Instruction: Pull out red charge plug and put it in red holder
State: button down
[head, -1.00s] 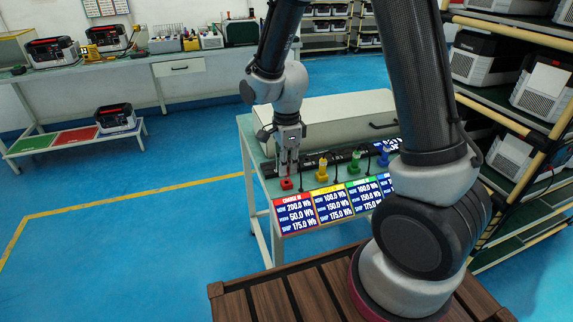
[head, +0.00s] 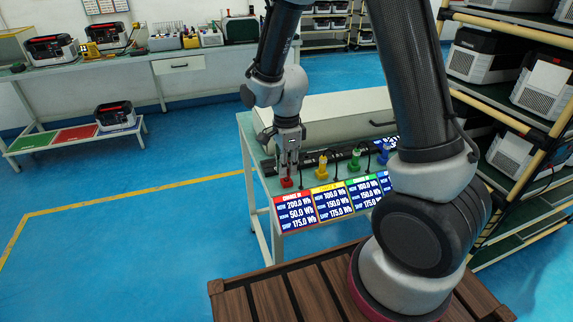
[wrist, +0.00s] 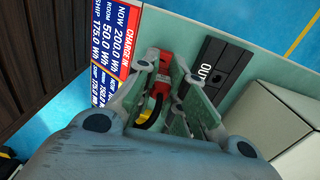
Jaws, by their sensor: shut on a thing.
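The red charge plug (head: 286,182) is at the left end of the bench, just above the red "CHARGE IN" screen (head: 294,213). My gripper (head: 288,166) points down from above and is shut on it. In the wrist view the plug (wrist: 160,84) shows between the two fingers (wrist: 164,77), with a black cable curving from it. Whether its tip sits in a socket is hidden. A separate red holder cannot be made out.
Yellow (head: 322,167), green (head: 355,160) and blue plugs (head: 384,153) stand to the right along the bench. A pale long box (head: 345,115) lies behind them. Shelving with power units (head: 515,150) is at right. Open blue floor lies left.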

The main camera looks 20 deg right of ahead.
jog(key=shift+f, duration=0.55)
jog(key=c, duration=1.4)
grip_release()
